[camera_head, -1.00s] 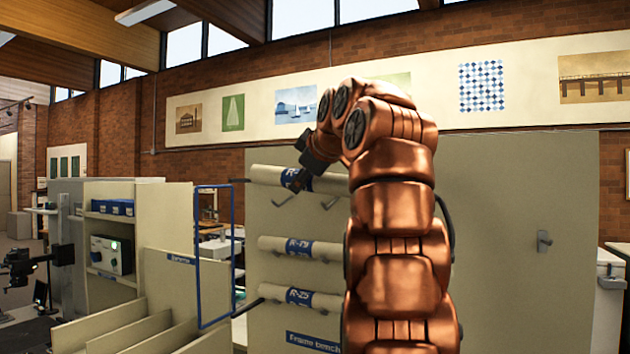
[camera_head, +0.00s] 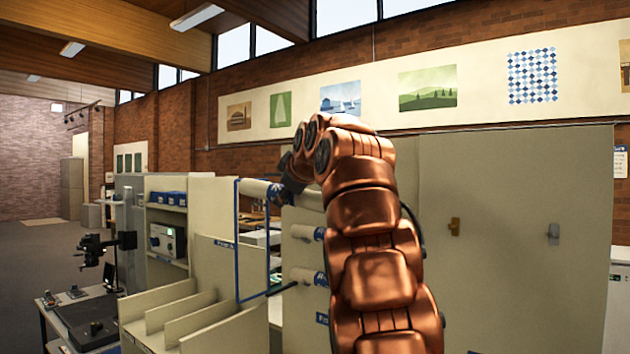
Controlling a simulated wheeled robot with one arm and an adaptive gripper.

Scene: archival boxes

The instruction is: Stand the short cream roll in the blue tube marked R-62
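My gripper (camera_head: 287,186) is at the end of my copper arm, left of centre. I see no blue tube marked R-62.
A tall blue wire frame (camera_head: 237,245) stands just left of the rolls. A cream unit with open slots (camera_head: 165,312) is at lower left, beside shelves with blue boxes (camera_head: 168,198). A large beige panel (camera_head: 500,290) with hooks stands behind my arm. Open floor (camera_head: 40,260) lies far left.

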